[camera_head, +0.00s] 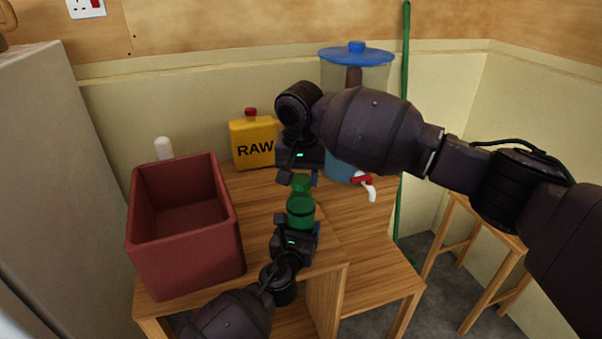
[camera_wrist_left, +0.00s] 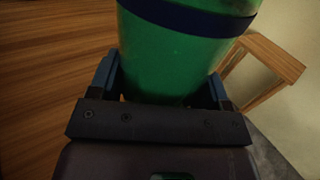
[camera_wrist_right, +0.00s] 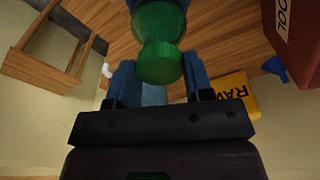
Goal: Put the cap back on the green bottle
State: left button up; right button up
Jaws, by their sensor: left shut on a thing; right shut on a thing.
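The green bottle (camera_head: 301,208) stands upright above the wooden table, and its body fills the left wrist view (camera_wrist_left: 180,50). My left gripper (camera_head: 297,228) is shut around its lower body, with a blue band showing above the fingers in the left wrist view. The green cap (camera_head: 301,181) is at the bottle's top, between the fingers of my right gripper (camera_head: 299,174), which comes down from above. In the right wrist view the cap (camera_wrist_right: 159,64) lines up with the bottle neck; whether it is seated or just above it, I cannot tell.
A red box (camera_head: 185,259) stands left on the table (camera_head: 259,210), with a white-topped thing (camera_head: 163,148) behind it. A yellow RAW canister (camera_head: 250,143) and a blue-lidded dispenser (camera_head: 355,58) with a tap (camera_head: 369,187) stand behind. A wooden stool (camera_head: 477,235) is right.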

pick_arm(q)
jog(key=c, duration=0.4)
jog(key=shift+c, duration=0.2)
pick_arm(e)
jog(key=m, duration=0.5)
jog(key=shift+a+f+m+h, duration=0.1)
jog(key=shift+a+m+h, duration=0.05)
jog(key=shift+m+h, duration=0.15)
jog(key=m, duration=0.4)
jog(key=shift+m+g, duration=0.3)
jog(key=shift+m, duration=0.1)
jog(key=m, duration=0.6)
jog(key=shift+w+m+g+h, duration=0.1)
jog(key=shift+m+g+h, duration=0.2)
jog(key=shift+g, duration=0.1)
jog(key=m, duration=0.5)
jog(key=shift+w+m+g, duration=0.1)
jog(key=shift+m+g, duration=0.2)
jog(key=o, duration=0.9)
